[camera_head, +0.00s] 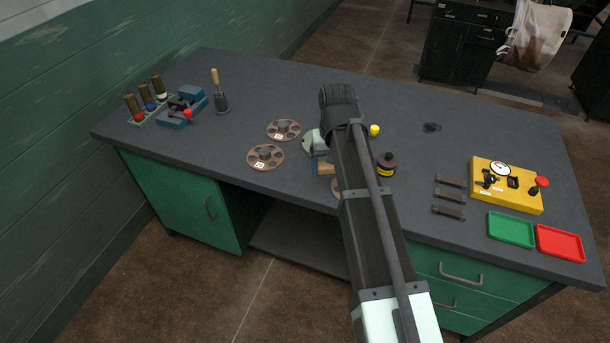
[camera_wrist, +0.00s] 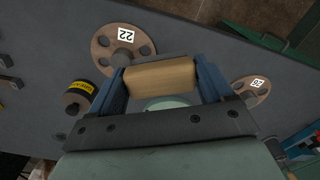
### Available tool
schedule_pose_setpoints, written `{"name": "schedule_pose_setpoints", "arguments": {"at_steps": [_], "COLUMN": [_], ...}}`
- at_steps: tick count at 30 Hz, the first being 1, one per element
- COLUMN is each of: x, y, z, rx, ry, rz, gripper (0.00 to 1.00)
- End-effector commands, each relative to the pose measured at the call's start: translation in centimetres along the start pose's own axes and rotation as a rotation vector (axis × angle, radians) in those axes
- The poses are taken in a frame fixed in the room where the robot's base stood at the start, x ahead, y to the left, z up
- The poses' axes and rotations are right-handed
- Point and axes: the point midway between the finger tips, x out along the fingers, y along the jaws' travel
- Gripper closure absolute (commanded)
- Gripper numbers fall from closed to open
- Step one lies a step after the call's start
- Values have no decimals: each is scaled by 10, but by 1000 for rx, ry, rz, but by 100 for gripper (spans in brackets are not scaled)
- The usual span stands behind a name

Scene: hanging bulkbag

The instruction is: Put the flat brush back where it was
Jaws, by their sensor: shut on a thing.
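The flat brush (camera_wrist: 160,76), a pale wooden block with a grey edge, sits between the two blue fingers of my gripper (camera_wrist: 161,80) in the wrist view. The gripper is shut on it. In the head view my gripper (camera_head: 321,163) is over the middle of the bench, and only a small tan part of the brush (camera_head: 324,168) shows. My arm hides much of the area there. A brown disc labelled 22 (camera_wrist: 118,40) lies beyond the brush in the wrist view. I cannot tell how high the brush is above the bench.
Two brown discs (camera_head: 283,130) (camera_head: 265,157) lie left of the gripper. A dark jar with a yellow label (camera_head: 387,167) stands to the right. A yellow control box (camera_head: 505,187), green tray (camera_head: 511,229) and red tray (camera_head: 560,243) are far right.

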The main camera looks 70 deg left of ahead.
Motion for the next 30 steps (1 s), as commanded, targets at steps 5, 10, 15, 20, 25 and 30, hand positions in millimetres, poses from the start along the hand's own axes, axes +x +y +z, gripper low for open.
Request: {"name": "schedule_pose_setpoints", "arguments": {"at_steps": [5,10,15,20,25,30], "x": [-6,-13,-17,-17,-17,-6], "y": [-46,-58,-61,-60,-60,-60], "z": [-24,-59,-82,-80,-80,-79], "rx": [-19,60,210,345,429,451], "ry": [0,-4,-11,-16,-18,-18], "rz": [-1,0,1,4,5,5], "gripper": [48,48,48,48,48,48]}}
